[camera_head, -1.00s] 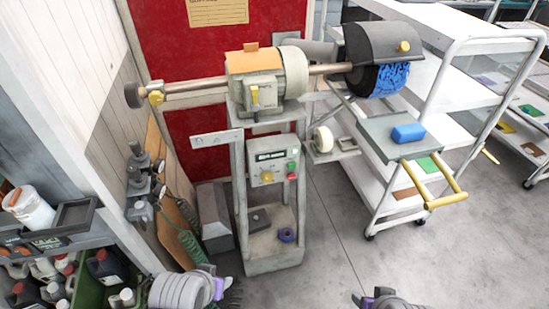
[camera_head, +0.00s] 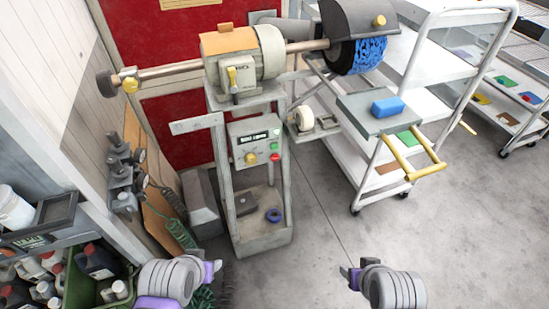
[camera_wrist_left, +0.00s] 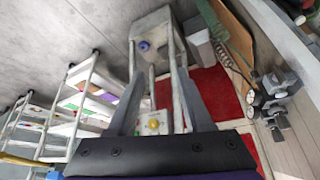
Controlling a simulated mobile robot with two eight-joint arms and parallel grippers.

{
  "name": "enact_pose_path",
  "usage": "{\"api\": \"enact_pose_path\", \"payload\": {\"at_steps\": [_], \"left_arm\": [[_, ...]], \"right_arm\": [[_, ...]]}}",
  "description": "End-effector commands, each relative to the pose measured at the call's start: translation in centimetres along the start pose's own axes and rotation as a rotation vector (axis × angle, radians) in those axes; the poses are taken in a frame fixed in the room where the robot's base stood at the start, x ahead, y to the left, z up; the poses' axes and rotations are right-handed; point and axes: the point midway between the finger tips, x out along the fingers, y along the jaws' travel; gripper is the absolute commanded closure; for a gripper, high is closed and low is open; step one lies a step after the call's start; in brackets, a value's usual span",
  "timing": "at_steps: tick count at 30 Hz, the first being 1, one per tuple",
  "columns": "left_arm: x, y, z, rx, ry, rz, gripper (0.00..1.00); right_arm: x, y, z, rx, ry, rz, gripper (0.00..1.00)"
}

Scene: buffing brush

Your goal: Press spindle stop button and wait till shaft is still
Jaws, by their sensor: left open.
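The buffing machine's control panel (camera_head: 255,143) faces me on a grey stand, with a dark display, a yellow knob (camera_head: 250,157), a green button (camera_head: 275,145) and a red button (camera_head: 274,157). Above it sit the motor (camera_head: 243,62), the long shaft (camera_head: 180,71) and a blue brush (camera_head: 357,55) under a dark hood. A still frame does not show whether the shaft turns. My left gripper (camera_head: 213,271) is low in front of the stand, apart from the panel. In the left wrist view it is open and empty (camera_wrist_left: 155,90), with the yellow knob (camera_wrist_left: 153,124) seen between its fingers. My right gripper (camera_head: 348,277) is low at right, touching nothing visible.
A white cart (camera_head: 440,70) with a yellow-handled tray and blue block (camera_head: 388,106) stands right of the machine. A green crate (camera_head: 85,285) of bottles is at lower left. A purple ring (camera_head: 273,215) lies on the stand's base.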

Motion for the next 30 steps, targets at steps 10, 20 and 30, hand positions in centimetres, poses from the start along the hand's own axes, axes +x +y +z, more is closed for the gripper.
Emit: {"api": "enact_pose_path", "payload": {"at_steps": [10,20,30], "left_arm": [[0.00,0.00,0.00,0.000,0.000,0.000,0.66],[0.00,0.00,0.00,0.000,0.000,0.000,1.00],[0.00,0.00,0.00,0.000,0.000,0.000,1.00]], "right_arm": [[0.00,0.00,0.00,0.000,0.000,0.000,0.43],[0.00,0.00,0.00,0.000,0.000,0.000,0.43],[0.00,0.00,0.00,0.000,0.000,0.000,0.43]]}}
